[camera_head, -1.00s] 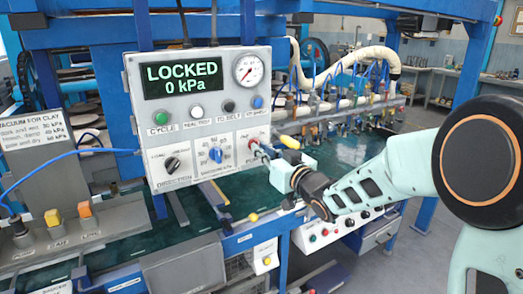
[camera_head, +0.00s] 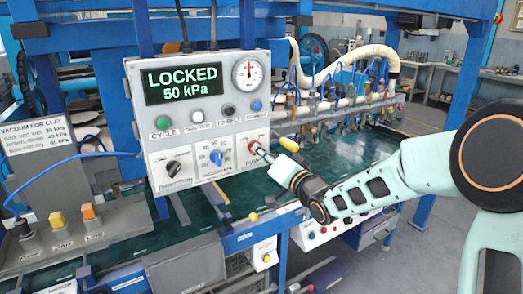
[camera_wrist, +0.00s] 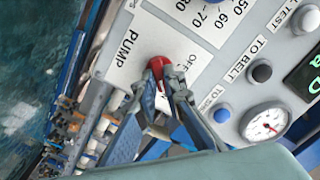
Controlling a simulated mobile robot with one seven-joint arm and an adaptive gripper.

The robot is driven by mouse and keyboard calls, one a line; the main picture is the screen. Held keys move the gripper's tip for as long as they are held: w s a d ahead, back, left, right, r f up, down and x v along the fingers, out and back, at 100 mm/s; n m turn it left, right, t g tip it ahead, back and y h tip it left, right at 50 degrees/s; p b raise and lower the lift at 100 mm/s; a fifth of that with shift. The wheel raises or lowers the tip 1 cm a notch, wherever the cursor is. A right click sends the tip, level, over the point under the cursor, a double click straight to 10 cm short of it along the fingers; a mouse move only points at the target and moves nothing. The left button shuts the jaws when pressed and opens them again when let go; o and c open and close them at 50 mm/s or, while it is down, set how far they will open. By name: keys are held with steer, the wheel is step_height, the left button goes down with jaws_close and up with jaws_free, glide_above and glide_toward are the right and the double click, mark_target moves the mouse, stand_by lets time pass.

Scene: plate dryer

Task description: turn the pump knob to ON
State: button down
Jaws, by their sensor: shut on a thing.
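The pump knob (camera_wrist: 158,66) is red and sits on a white label marked PUMP on the grey control panel (camera_head: 205,90). In the wrist view, my gripper (camera_wrist: 162,80) is shut on the knob, its fingers covering part of it. The word OFF partly shows beside the knob; ON is not readable, and I cannot tell the knob's exact setting. In the head view, my gripper (camera_head: 259,150) reaches the panel's lower right from the right. The panel display (camera_head: 184,83) reads LOCKED, 50 kPa. The round gauge (camera_head: 247,71) has its needle pointing roughly up.
A blue dial (camera_head: 216,157) and a black direction knob (camera_head: 174,168) sit left of the pump knob. A row of buttons (camera_head: 197,116) is above. A yellow handle (camera_head: 289,144) is close to my gripper on the right. Hoses and fittings (camera_head: 345,100) stand behind.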

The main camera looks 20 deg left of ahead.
steer(key=shift+m, duration=0.3)
steer(key=c, duration=2)
jaws_free()
steer(key=v, duration=1.2)
